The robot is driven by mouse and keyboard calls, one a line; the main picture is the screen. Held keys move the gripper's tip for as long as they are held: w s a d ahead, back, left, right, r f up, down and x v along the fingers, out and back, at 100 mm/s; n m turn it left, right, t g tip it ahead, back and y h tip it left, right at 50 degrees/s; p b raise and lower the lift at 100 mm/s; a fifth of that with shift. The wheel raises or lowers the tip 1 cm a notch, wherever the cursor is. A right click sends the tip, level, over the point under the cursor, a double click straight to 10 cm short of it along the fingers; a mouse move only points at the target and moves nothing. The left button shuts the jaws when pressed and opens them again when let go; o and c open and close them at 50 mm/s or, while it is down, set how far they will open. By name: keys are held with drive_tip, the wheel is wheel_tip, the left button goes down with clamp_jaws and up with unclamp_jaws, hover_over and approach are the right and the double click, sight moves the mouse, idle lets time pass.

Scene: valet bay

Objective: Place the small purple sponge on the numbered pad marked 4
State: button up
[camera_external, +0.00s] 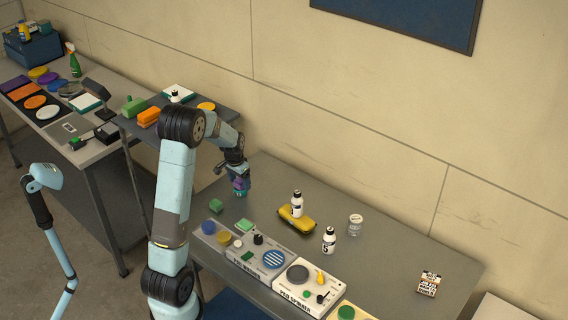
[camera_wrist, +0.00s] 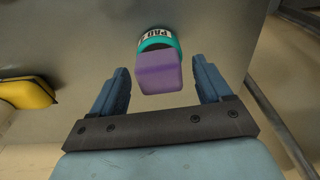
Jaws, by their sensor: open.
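The small purple sponge (camera_wrist: 160,75) is between the two fingers of my gripper (camera_wrist: 161,68) in the wrist view, with a gap on each side. My gripper is open. The sponge overlaps a round teal thing (camera_wrist: 172,40) whose white label begins "PAD"; the number is not readable. I cannot tell whether the sponge rests on it. In the external view, the sponge (camera_external: 241,184) shows small under my gripper (camera_external: 237,172), at the back left of the near table, with teal (camera_external: 241,193) below it. I cannot pick out a pad marked 4.
A yellow sponge-like block (camera_external: 296,222) and white bottles (camera_external: 329,240) stand right on the near table, with a jar (camera_external: 355,225) beyond. The table's right part is mostly clear.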

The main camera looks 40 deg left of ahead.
sight(237, 182)
wheel_tip(237, 182, up, 12)
drive_tip(key=s, duration=0.1)
drive_tip(key=s+d+r+t, duration=0.1)
drive_tip(key=s+d+r, duration=0.5)
drive_tip(key=d, duration=0.1)
drive_tip(key=s+d+r+t, duration=0.1)
drive_tip(key=s+d+r, duration=0.1)
drive_tip(key=s+d, duration=0.5)
drive_tip(key=s+d+r+t, duration=0.2)
drive_tip(key=s+d, duration=0.5)
drive_tip(key=s, duration=1)
drive_tip(key=shift+s+r, duration=0.15)
drive_tip(key=shift+s, duration=0.1)
